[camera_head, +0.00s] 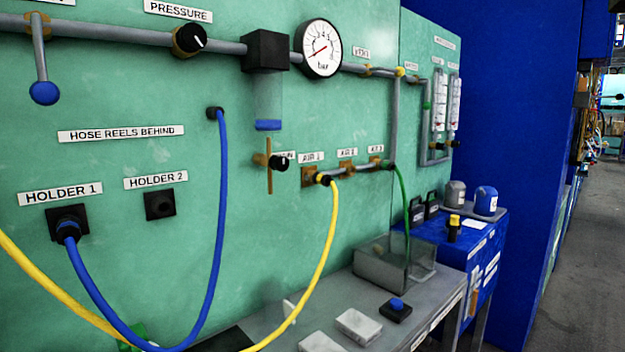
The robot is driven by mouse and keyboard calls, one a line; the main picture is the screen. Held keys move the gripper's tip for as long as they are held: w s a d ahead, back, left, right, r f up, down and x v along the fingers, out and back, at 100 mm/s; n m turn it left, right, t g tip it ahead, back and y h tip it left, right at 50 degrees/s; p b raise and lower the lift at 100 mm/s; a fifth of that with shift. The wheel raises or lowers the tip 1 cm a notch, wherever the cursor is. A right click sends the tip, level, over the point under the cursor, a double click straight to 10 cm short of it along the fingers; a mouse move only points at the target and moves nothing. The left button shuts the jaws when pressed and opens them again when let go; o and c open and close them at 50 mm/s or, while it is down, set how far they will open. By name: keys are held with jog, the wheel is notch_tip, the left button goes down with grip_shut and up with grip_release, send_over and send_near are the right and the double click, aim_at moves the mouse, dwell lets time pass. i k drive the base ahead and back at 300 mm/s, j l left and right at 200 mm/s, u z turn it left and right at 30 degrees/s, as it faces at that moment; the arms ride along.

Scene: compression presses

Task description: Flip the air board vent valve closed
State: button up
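The air board (120,160) is a green wall panel with a grey pipe along its top. A blue-ended lever (44,92) hangs straight down from the pipe at the far left; its label is cut off. A small brass fitting (367,70) sits on the pipe right of the gauge, under a small label (362,53) that I cannot read surely; it may be the vent valve, and its handle position is too small to tell. A brass piece with a black knob (278,162) sits below the filter bowl, its label partly hidden. My gripper is not in view.
A pressure knob (190,39), a filter (267,50) and a round gauge (321,49) line the pipe. A blue hose (219,230) and a yellow hose (328,245) loop in front. A grey bench (440,292) and blue cabinet (480,255) stand below; open floor (580,280) lies right.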

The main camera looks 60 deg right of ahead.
aim_at(400, 72)
jog(key=z, duration=1.4)
